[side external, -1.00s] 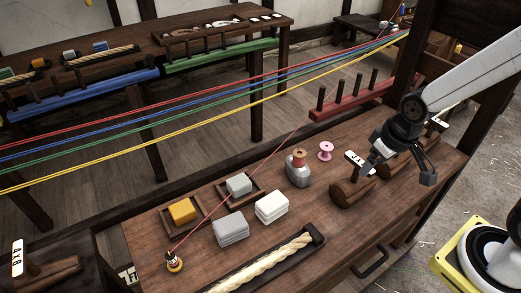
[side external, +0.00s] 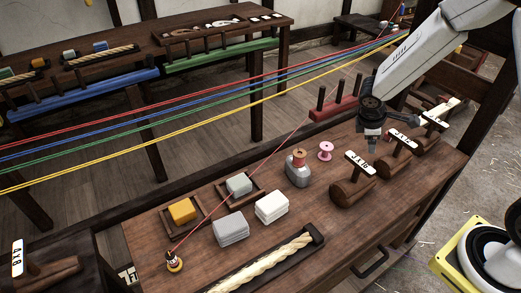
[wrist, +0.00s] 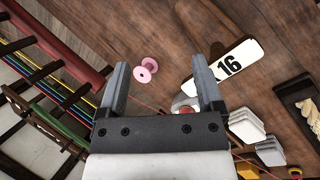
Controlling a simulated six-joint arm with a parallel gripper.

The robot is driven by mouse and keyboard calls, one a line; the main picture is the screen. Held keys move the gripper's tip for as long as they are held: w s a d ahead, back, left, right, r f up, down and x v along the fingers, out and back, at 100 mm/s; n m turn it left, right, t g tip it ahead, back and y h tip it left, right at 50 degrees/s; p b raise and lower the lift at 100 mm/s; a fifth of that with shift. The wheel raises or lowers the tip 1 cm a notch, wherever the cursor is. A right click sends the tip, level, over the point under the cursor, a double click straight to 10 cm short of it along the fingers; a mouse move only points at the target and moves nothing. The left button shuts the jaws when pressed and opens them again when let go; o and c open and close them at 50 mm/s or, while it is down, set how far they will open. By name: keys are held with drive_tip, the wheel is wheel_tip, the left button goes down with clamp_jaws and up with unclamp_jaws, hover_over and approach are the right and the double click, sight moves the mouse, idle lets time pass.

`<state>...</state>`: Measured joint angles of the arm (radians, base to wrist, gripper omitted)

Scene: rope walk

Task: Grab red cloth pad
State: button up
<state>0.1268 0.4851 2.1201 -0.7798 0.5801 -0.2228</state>
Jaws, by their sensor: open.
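I cannot make out a red cloth pad in either view. Cloth pads on the bench are a yellow pad (side external: 182,211) and a pale grey-green pad (side external: 239,184), each in a small wooden tray, plus a white stack (side external: 271,207) and a grey stack (side external: 230,229). White and grey stacks also show at the lower right of the wrist view (wrist: 247,126). My gripper (side external: 371,143) is above the back right of the bench, apart from the pads. In the wrist view its two fingers (wrist: 160,64) are spread, with nothing held between them.
Wooden blocks with number tags (side external: 352,187) stand at the right. A pink spool (side external: 325,150) and a grey weight with an orange spool (side external: 298,173) stand nearby. A red peg rail (side external: 333,107) lines the back. Taut coloured ropes (side external: 250,85) cross behind. A rope tray (side external: 272,264) lies in front.

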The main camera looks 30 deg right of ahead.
drive_tip(key=w+d+f+n+t+h, duration=0.1)
drive_tip(key=w+d+f+n+h, duration=0.3)
drive_tip(key=d, duration=0.4)
drive_tip(key=w+d+f+n+t+h, duration=0.1)
drive_tip(key=w+d+f+n+h, duration=0.2)
drive_tip(key=w+d+f+n, duration=0.35)
drive_tip(key=shift+n+h, duration=0.35)
drive_tip(key=shift+h, duration=0.35)
drive_tip(key=d+f, duration=0.1)
drive_tip(key=s+d, duration=0.1)
drive_tip(key=d, duration=0.1)
drive_tip(key=s+d+f, duration=0.1)
drive_tip(key=shift+d+f, duration=0.35)
drive_tip(key=shift+d, duration=0.05)
drive_tip(key=shift+s+d+f, duration=0.15)
drive_tip(key=shift+s+f, duration=0.2)
drive_tip(key=shift+x, duration=1.3)
drive_tip(key=shift+x, duration=2.6)
drive_tip(key=shift+s+r, duration=0.15)
clamp_jaws()
